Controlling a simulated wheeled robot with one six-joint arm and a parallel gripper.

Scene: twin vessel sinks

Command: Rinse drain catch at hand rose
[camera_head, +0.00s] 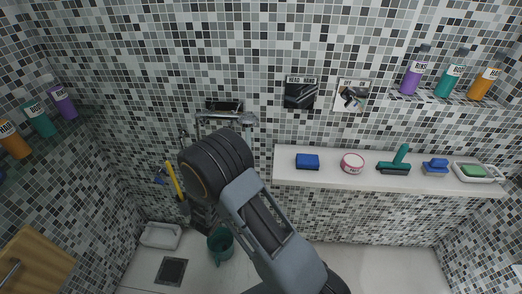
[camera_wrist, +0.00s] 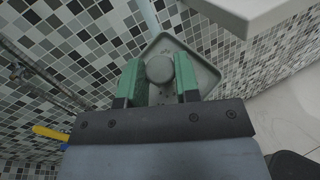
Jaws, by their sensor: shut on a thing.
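The drain catch (camera_wrist: 197,52) is a grey square dish with a round knob (camera_wrist: 160,69) in its middle, seen in the wrist view. My gripper (camera_wrist: 160,80) has its two green fingers on either side of the knob and is shut on it. The catch is held off the floor, near the tiled wall. In the head view my arm hides the gripper and the catch. What looks like the hand rose (camera_head: 249,120) hangs at the right end of the chrome wall fitting (camera_head: 222,117). A pale pipe or hose (camera_wrist: 148,14) shows beyond the catch in the wrist view.
A white ledge (camera_head: 330,176) at right carries a blue sponge (camera_head: 307,161), a round tin (camera_head: 352,163), a teal squeegee (camera_head: 396,163) and more. A yellow-handled tool (camera_head: 174,180) hangs on the wall. A teal bucket (camera_head: 220,245) and dark floor square (camera_head: 171,271) are below.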

